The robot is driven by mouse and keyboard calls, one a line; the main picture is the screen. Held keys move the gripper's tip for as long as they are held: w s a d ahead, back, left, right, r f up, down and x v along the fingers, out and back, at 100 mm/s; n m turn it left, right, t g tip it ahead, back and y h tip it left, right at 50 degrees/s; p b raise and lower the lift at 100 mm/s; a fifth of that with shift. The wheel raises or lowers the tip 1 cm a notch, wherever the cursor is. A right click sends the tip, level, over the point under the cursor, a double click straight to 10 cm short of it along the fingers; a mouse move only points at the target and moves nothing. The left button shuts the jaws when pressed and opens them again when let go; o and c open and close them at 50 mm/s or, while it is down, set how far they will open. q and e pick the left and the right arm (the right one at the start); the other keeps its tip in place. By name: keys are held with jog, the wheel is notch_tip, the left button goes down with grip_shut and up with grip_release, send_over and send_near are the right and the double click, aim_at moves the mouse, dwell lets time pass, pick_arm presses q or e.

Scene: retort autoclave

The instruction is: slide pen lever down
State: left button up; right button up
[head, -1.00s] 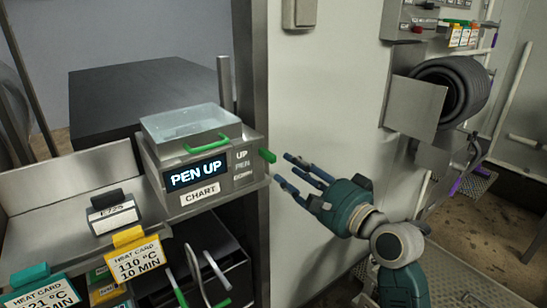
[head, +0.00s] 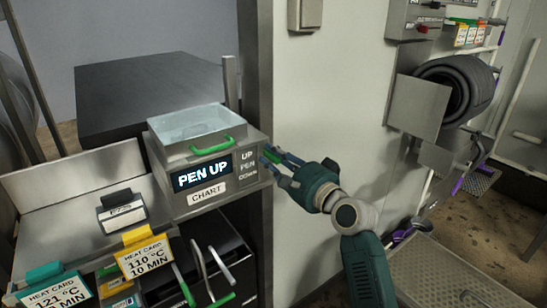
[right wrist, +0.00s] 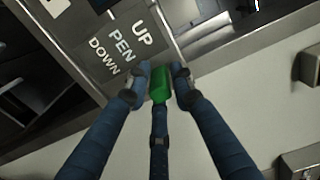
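The recorder box (head: 208,172) in the head view has a lit display (head: 202,174) reading PEN UP. The green pen lever (head: 268,157) sticks out of its right side, level with the word UP. My right gripper (head: 272,163) is at the lever, its fingers partly covering it. In the right wrist view the green lever (right wrist: 160,84) sits between two blue fingertips of my right gripper (right wrist: 160,86), with the third finger below. The fingers look closed on it. The labels UP, PEN and DOWN (right wrist: 118,48) lie left of the lever. My left gripper is not in view.
A grey post and wall (head: 330,110) stand right of the recorder. A clear lid with a green handle (head: 212,146) tops the recorder. Heat cards (head: 144,256) stand at the lower left.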

grip_shut()
notch_tip(320, 180, down, 6)
jog(key=b, duration=0.3)
jog(key=shift+f+b, duration=0.15)
jog(key=shift+b, duration=0.15)
jog(key=o, duration=0.6)
grip_release()
jog(key=shift+c, duration=0.2)
jog(key=shift+d, duration=0.1)
jog(key=v, duration=1.2)
